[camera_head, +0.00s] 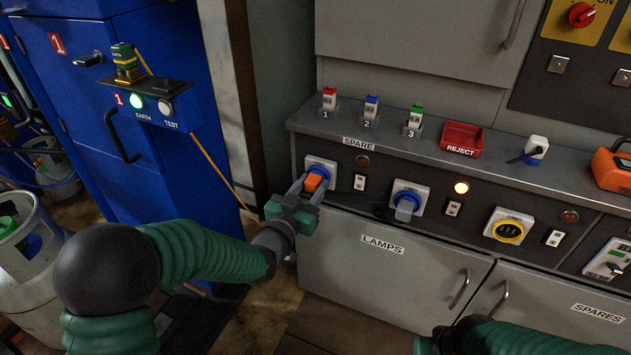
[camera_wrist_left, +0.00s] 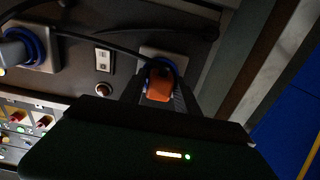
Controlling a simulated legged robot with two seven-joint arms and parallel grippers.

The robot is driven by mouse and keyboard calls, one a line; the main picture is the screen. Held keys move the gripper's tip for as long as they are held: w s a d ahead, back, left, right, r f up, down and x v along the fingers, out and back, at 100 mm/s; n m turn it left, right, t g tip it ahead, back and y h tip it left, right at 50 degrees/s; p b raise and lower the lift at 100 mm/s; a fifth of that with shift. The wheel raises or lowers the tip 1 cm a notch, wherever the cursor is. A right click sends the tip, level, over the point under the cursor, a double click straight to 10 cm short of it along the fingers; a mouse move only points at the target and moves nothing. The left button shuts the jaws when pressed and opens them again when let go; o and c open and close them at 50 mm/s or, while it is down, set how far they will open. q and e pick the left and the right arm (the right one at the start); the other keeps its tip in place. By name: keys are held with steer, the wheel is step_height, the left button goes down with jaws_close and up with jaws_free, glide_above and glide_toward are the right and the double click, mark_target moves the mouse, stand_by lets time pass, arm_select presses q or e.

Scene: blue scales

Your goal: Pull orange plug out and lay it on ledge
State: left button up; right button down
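The orange plug (camera_head: 314,182) sits in the leftmost blue-ringed socket (camera_head: 326,167) on the panel front, above the LAMPS door. My left gripper (camera_head: 309,187) reaches up to it, with one finger on each side of the plug. In the left wrist view the plug (camera_wrist_left: 159,84) shows between the two fingers (camera_wrist_left: 160,95), close to both. I cannot tell whether the fingers press on it. The ledge (camera_head: 390,142) is the grey top of the panel, above the sockets. My right arm shows at the bottom edge; its fingertips are out of view.
Bare ledge lies between these things. A blue cabinet (camera_head: 180,120) stands left.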

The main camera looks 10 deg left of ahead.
mark_target(310, 189)
arm_select(q)
jaws_close()
steer(key=shift+v, duration=3)
